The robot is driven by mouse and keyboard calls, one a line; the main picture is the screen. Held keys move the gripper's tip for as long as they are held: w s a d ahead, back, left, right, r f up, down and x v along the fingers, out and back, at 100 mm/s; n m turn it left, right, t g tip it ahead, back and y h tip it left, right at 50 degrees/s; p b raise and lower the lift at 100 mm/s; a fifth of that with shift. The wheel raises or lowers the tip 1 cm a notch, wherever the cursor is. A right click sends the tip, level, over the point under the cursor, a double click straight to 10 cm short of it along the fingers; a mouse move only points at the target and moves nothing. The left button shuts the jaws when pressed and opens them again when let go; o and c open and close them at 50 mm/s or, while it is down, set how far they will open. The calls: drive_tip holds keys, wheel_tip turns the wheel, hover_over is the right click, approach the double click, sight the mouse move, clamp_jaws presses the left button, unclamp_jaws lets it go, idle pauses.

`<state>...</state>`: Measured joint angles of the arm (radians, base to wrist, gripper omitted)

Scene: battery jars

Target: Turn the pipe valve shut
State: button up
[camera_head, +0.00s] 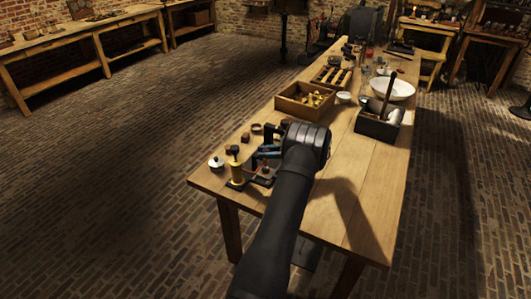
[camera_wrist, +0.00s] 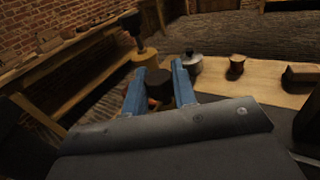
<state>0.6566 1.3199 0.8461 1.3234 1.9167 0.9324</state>
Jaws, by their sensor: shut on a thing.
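My gripper (camera_head: 267,151) is low over the near left part of the wooden table. In the wrist view its two blue fingers (camera_wrist: 158,74) stand on either side of a dark brown round piece (camera_wrist: 158,85) and are shut on it. A small red-orange part shows below that piece. It appears to be the pipe valve, whose red part (camera_head: 265,168) shows just below the gripper in the head view. My gripper and arm hide most of the valve, so its handle angle cannot be told.
Small brown pieces (camera_head: 245,137) lie behind. A wooden tray (camera_head: 287,105) and a dark box (camera_head: 372,128) stand farther back. The table's right front is clear.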

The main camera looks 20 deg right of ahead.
drive_tip(key=shift+n+g, duration=0.3)
drive_tip(key=shift+g, duration=0.1)
drive_tip(key=o, duration=1)
drive_tip(key=shift+c, duration=0.2)
drive_tip(key=shift+t, duration=0.3)
